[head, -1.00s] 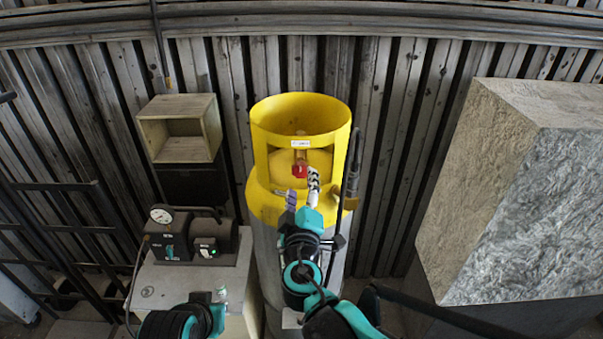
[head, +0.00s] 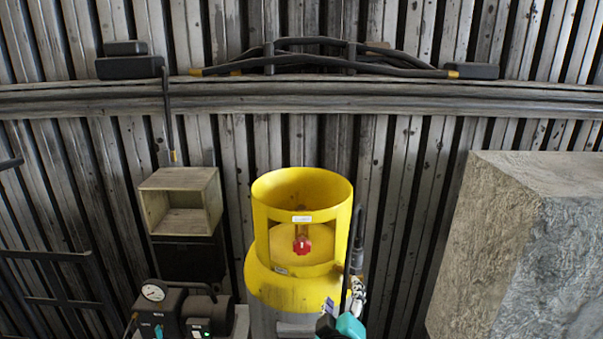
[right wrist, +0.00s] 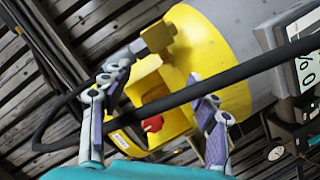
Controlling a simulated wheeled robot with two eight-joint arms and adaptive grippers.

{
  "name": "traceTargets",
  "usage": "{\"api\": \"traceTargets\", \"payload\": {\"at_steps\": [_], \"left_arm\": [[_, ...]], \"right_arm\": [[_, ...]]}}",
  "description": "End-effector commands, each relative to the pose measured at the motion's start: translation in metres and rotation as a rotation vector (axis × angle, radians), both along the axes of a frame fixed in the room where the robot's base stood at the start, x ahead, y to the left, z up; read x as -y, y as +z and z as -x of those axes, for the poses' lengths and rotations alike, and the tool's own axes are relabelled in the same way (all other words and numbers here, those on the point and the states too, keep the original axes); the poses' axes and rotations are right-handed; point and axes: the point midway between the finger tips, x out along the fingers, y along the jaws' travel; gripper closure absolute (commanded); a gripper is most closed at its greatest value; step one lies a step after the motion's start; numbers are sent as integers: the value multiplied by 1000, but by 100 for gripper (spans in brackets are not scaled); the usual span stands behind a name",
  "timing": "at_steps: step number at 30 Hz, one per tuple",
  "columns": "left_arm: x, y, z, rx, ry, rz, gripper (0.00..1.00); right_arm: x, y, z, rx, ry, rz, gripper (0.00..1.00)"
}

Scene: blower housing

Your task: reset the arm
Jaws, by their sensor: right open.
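My right gripper (head: 343,298) is low in the head view, at the right side of the yellow-topped gas cylinder (head: 262,278). In the right wrist view its two fingers (right wrist: 160,88) are spread wide with nothing gripped. The red valve knob (head: 302,246) shows inside the cylinder's open collar, apart from the gripper. It also shows between the fingers in the right wrist view (right wrist: 153,123). A black hose (right wrist: 170,101) crosses the right wrist view in front of the cylinder. My left gripper is out of view.
A gauge unit (head: 180,312) stands at lower left, below an open wooden box (head: 187,208) on the wall. A large stone-like block (head: 490,245) fills the right side. Black hoses (head: 320,58) hang on the upper wall. Another hose (head: 354,245) stands beside the cylinder's right side.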

Motion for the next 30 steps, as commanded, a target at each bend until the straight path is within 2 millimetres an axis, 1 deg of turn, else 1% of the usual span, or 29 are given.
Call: {"api": "traceTargets", "payload": {"at_steps": [1,2,3,5,6,9,12,15,18,30], "left_arm": [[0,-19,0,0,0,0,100],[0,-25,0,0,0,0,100],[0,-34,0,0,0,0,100],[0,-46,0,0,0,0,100],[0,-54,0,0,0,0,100],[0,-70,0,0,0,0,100],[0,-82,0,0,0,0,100],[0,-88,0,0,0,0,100],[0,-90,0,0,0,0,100],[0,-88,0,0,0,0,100]], "right_arm": [[32,-33,12,-67,-70,-58,40],[48,-50,20,-115,-108,-100,40],[68,-74,34,-180,-158,-160,40],[91,-109,57,-277,-222,-256,40],[100,-131,74,-339,-255,-322,40],[110,-176,111,-467,-307,-483,40],[105,-204,139,-556,-322,-618,40],[97,-218,155,-607,-319,-711,40],[92,-222,163,-630,-313,-758,40],[90,-221,164,-636,-309,-768,40]]}}
